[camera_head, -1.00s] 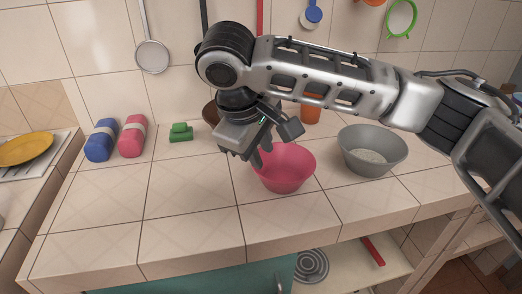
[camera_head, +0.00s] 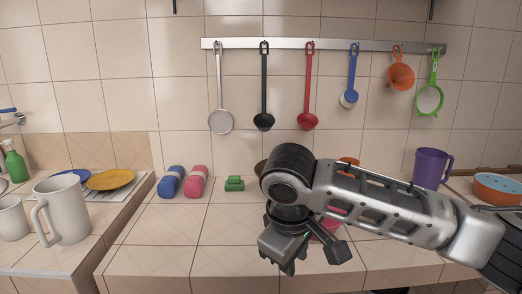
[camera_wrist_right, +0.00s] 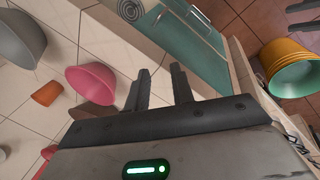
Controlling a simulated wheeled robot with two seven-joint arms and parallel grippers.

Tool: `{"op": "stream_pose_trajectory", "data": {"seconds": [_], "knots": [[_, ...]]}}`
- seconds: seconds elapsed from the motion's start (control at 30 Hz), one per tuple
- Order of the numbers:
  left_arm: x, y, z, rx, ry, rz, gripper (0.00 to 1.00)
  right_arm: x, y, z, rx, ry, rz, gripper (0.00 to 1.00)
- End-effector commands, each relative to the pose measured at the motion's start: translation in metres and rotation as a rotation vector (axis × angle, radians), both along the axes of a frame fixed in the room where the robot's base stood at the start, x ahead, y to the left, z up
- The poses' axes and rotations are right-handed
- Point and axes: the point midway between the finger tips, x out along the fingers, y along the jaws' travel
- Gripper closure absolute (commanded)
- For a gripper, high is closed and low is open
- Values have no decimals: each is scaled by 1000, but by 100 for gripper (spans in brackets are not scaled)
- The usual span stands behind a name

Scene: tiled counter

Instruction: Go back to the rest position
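My right gripper (camera_head: 282,266) hangs over the front part of the tiled counter (camera_head: 165,255) in the head view. Its two fingers stand apart with nothing between them, as the right wrist view (camera_wrist_right: 162,82) shows. The pink bowl (camera_head: 325,228) is mostly hidden behind my right arm. In the right wrist view the pink bowl (camera_wrist_right: 92,83) lies left of the fingers, apart from them.
A purple mug (camera_head: 431,167) is at the right, a white mug (camera_head: 63,210) at the left. Utensils hang from a rail (camera_head: 330,45).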

Motion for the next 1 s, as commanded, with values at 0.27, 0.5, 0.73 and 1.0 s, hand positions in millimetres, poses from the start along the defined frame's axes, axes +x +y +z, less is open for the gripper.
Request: {"op": "stream_pose_trajectory", "data": {"seconds": [0.27, 0.5, 0.73, 1.0], "knots": [[10, 0, 6, 0, -25, 1, 64, -14, 43, -50, 225, 24, 72, 76], [7, 0, 5, 0, -17, 1, 64, -34, 89, -100, 548, 15, 79, 76], [1, 0, 2, -1, -5, 1, 64, -51, 97, -149, 873, -103, -68, 76], [2, 0, 2, 0, -6, 2, 64, -88, 22, -219, 946, -346, -336, 76]]}}
